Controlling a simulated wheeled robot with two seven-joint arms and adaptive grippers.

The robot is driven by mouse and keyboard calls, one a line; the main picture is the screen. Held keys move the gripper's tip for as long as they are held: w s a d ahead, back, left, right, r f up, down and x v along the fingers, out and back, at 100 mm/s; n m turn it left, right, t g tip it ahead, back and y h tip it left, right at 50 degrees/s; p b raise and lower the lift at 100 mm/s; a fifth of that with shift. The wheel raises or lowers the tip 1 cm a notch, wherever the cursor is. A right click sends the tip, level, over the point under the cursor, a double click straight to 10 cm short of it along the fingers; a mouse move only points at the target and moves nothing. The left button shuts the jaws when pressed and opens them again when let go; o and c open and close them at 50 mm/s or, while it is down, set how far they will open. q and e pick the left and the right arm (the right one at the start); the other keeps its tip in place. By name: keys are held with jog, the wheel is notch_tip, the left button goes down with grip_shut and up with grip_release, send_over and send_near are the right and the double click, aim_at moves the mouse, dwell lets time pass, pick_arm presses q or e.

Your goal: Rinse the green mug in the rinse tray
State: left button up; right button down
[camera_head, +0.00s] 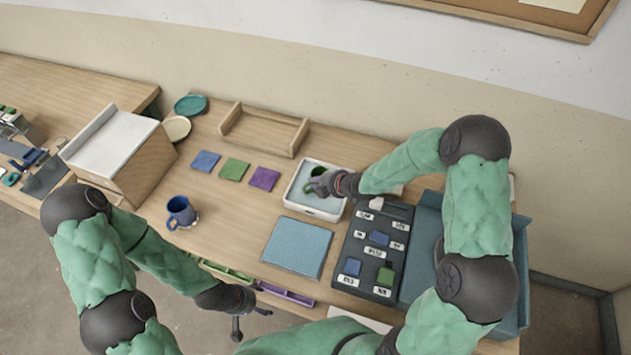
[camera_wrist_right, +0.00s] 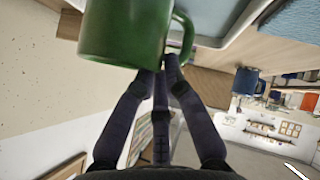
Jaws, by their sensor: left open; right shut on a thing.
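The green mug (camera_wrist_right: 125,32) is large at the top of the right wrist view, its handle close to my fingertips. My right gripper (camera_wrist_right: 164,70) is shut on it at the handle side. In the head view the right gripper (camera_head: 324,183) reaches over the white rinse tray (camera_head: 293,205), which holds pale blue water. The green mug (camera_head: 312,189) is partly hidden by the gripper there. It is within the tray's outline; I cannot tell how deep it sits. My left gripper (camera_head: 251,318) is open and empty, low near the table's front edge.
A blue mug (camera_head: 180,212) stands at the table's left. Blue, green and purple tiles (camera_head: 235,169) lie left of the tray. A blue cloth (camera_head: 297,247) and a dark labelled board (camera_head: 351,250) lie in front. A wooden rack (camera_head: 262,132) stands behind.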

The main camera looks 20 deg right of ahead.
jog(key=shift+w+a+r+b, duration=0.15)
jog(key=shift+w+a+b, duration=0.35)
jog(key=shift+b, duration=0.3)
dwell(2.0)
jog(key=shift+s+r, duration=0.15)
notch_tip(320, 180, up, 9)
jog(key=s+p, duration=0.1)
jog(key=p, duration=0.6)
jog(key=shift+d, duration=0.2)
dwell(0.3)
dwell(0.8)
